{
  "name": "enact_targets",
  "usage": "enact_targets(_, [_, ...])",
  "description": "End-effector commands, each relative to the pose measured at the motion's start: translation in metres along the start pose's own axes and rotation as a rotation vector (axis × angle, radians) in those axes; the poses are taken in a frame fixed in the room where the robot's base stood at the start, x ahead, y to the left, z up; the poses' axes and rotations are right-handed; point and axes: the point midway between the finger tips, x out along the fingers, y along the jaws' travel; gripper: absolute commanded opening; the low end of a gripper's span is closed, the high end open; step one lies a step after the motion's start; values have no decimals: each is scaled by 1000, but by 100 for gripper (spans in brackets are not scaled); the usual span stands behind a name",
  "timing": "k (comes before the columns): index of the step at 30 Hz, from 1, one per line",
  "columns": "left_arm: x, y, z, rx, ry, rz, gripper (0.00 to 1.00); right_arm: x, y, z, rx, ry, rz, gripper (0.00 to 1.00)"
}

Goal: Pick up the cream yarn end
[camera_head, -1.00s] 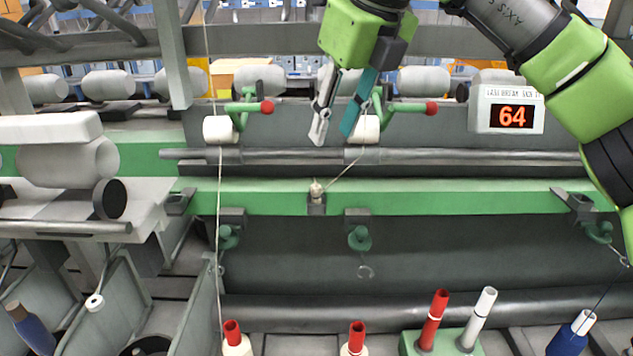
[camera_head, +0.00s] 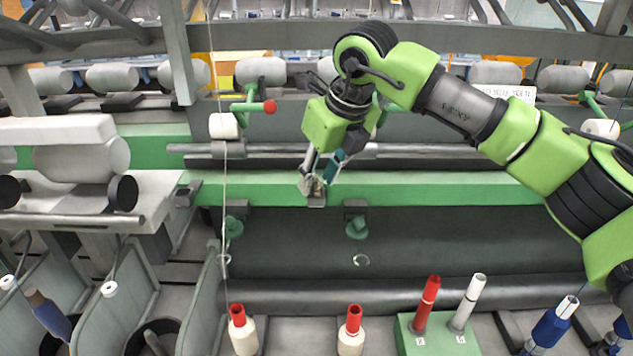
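My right gripper (camera_head: 315,184) reaches down from the right to a small grey holder (camera_head: 316,201) on the green rail. Its grey finger and teal finger are apart, one on each side of the small cream yarn end (camera_head: 318,188) at the top of the holder. The yarn end is partly hidden by the fingers, and I cannot tell whether they touch it. The thread running from it toward the roller is not clearly visible behind my gripper. My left gripper is not in view.
A green rail (camera_head: 440,188) runs across the machine. A taut cream thread (camera_head: 225,200) hangs at left beside a white roller (camera_head: 223,126). A red-tipped green lever (camera_head: 270,107) is close to my gripper. Cream bobbins (camera_head: 351,342) with red tops stand below.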

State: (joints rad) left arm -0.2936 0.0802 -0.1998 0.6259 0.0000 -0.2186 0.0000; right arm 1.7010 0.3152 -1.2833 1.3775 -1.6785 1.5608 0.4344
Motion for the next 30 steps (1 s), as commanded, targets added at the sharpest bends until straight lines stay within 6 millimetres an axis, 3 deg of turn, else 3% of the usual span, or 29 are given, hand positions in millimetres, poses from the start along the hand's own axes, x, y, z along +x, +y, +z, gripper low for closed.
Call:
enact_targets(8, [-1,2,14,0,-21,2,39,4,0,0,-1,-1,0,31])
enact_targets(9, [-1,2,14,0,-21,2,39,4,0,0,-1,-1,0,21])
enact_targets(12, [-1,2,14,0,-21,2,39,4,0,0,-1,-1,0,3])
enact_targets(23, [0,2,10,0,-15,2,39,3,0,0,-1,-1,0,3])
enact_targets(30, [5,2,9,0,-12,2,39,-13,0,8,0,-4,-3,3])
